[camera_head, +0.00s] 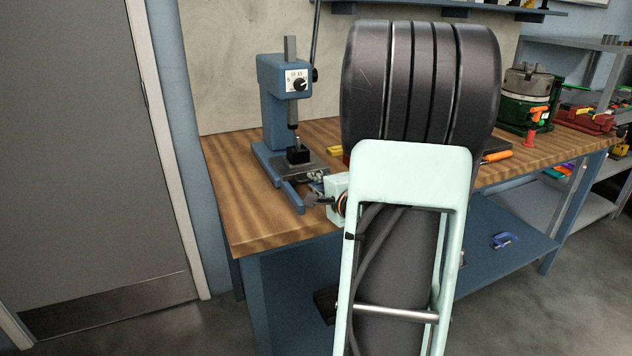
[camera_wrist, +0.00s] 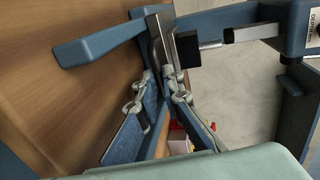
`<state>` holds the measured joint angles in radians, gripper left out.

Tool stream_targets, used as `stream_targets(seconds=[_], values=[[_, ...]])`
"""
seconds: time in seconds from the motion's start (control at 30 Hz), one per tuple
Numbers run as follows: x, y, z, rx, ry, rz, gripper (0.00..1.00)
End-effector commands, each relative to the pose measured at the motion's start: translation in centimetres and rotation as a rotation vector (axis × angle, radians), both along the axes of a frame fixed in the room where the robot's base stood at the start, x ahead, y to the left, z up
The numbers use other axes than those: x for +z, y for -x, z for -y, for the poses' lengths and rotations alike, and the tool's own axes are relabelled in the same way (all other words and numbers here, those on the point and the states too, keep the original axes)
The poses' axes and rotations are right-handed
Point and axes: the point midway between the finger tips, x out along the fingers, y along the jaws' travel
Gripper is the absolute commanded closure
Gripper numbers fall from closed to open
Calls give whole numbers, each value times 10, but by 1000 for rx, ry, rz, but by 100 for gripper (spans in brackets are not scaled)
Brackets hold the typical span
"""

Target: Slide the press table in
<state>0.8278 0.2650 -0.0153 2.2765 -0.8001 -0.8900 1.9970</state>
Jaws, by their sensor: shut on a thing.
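The blue arbor press (camera_head: 274,110) stands upright at the left end of the wooden bench. Its press table (camera_head: 307,169) is a flat dark grey plate low at the press base, under the ram, with a black block (camera_head: 299,155) on it. My gripper (camera_head: 316,180) is at the table's front right edge. In the wrist view my gripper (camera_wrist: 161,78) has its two fingers close together on the edge of the press table (camera_wrist: 157,40), seen nearly edge-on. The black block also shows there (camera_wrist: 187,48). My arm hides part of the bench.
A blue base leg (camera_wrist: 95,43) of the press reaches out beside my fingers. The wooden bench top (camera_head: 235,215) is clear at the front left. A green machine (camera_head: 525,100) and orange-handled tools stand on the far right. A wall is behind the press.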

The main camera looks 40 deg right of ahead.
Motion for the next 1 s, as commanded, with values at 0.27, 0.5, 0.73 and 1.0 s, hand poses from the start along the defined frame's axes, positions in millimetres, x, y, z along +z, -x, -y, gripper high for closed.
stream_targets(seconds=[0.27,0.5,0.73,1.0], values=[[2,-22,5,2,-1,-1,100],[1,-38,10,-1,0,1,100],[2,-39,10,0,1,5,89],[1,-38,9,0,0,2,75]])
